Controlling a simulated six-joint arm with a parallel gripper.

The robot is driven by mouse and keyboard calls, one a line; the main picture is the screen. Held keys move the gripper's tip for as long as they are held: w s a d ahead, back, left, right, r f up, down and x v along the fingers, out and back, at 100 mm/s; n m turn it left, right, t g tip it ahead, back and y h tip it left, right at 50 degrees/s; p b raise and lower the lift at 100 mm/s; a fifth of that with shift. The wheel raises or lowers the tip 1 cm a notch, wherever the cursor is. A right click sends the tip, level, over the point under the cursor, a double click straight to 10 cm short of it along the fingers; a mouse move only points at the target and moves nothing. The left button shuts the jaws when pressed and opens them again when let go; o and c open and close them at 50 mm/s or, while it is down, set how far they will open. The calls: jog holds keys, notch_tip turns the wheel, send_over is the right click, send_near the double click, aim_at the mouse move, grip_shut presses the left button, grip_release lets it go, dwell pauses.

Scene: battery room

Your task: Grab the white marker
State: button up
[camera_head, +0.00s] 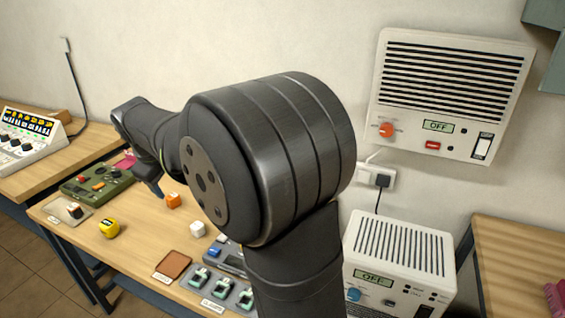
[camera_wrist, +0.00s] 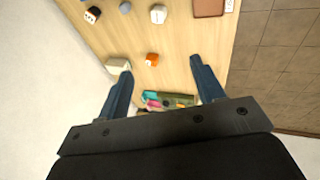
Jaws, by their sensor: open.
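No pen-shaped white marker can be made out in either view. A small white block (camera_head: 197,229) stands on the wooden table in the head view, and a white block also shows at the top of the wrist view (camera_wrist: 158,14). My gripper (camera_wrist: 161,66) is open and empty above the table, its two dark blue fingers apart. The white block lies beyond the fingertips. A cream block (camera_wrist: 117,65) is beside the left fingertip and partly hidden by it. In the head view my arm covers part of the table.
An orange cube (camera_head: 173,200) lies near the white block. A yellow object (camera_head: 109,228), a green box (camera_head: 82,187) and a brown mat (camera_head: 173,265) are on the table. A grey tray (camera_head: 238,307) with green-and-black items is at the front. The table edge borders a tiled floor (camera_wrist: 284,65).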

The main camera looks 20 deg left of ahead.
jog(key=m+g+y, duration=0.2)
jog(key=m+g, duration=0.1)
send_near(197, 225)
jog(key=x, duration=0.4)
jog(key=shift+f, duration=0.25)
jog(key=shift+x, duration=3)
jog(key=c, duration=1.1)
jog(key=shift+o, duration=0.2)
jog(key=shift+r, duration=0.1)
